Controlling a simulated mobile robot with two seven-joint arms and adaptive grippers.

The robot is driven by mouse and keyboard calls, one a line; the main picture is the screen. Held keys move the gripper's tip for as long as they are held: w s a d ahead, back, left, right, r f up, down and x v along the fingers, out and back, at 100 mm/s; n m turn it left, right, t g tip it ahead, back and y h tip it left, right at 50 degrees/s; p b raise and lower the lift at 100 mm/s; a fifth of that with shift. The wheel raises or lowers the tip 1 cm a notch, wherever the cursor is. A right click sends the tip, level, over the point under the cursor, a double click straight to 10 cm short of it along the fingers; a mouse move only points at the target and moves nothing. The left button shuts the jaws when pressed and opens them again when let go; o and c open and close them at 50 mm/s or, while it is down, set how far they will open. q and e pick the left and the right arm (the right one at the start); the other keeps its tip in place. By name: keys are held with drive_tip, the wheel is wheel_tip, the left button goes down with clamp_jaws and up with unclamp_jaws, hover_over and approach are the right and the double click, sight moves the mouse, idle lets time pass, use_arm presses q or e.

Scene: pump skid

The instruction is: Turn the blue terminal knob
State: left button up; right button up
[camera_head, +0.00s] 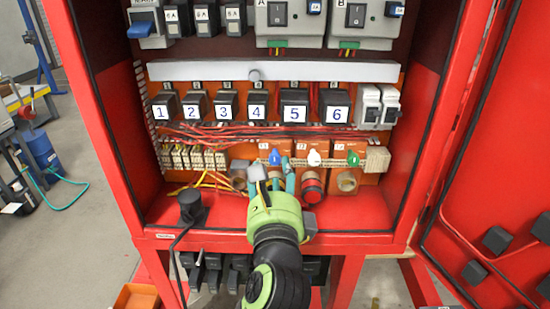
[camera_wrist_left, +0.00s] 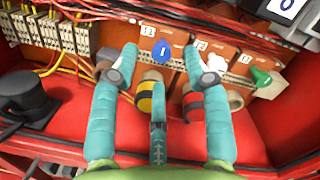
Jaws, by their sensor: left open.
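The blue terminal knob (camera_head: 275,157) sits on an orange terminal block in the lower row of the red cabinet; it also shows in the left wrist view (camera_wrist_left: 162,50). My left gripper (camera_head: 271,175) is open just in front of and below it. In the left wrist view, the teal fingers of the left gripper (camera_wrist_left: 160,62) are spread, with the knob visible between the two outer tips. The gripper looks empty, and I cannot tell whether any finger touches the knob. My right gripper is out of view.
A white knob (camera_head: 314,157) and a green knob (camera_head: 353,158) sit to the right on neighbouring blocks. Below them is a red round fitting (camera_head: 312,187). A black plug-like part (camera_head: 191,207) stands on the cabinet floor at left. Loose wires hang above the terminals.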

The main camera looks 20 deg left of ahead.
sight(275, 161)
use_arm(q)
drive_tip(key=shift+w+d+f+g+h, duration=0.15)
drive_tip(key=shift+w+f+g+h, duration=0.15)
drive_tip(key=shift+w, duration=0.05)
drive_tip(key=p+x, duration=0.2)
drive_tip(key=x, duration=0.3)
drive_tip(key=shift+p, duration=0.4)
drive_tip(key=shift+w+a+f, duration=0.15)
drive_tip(key=shift+w+a, duration=0.1)
drive_tip(key=shift+w, duration=0.45)
clamp_jaws()
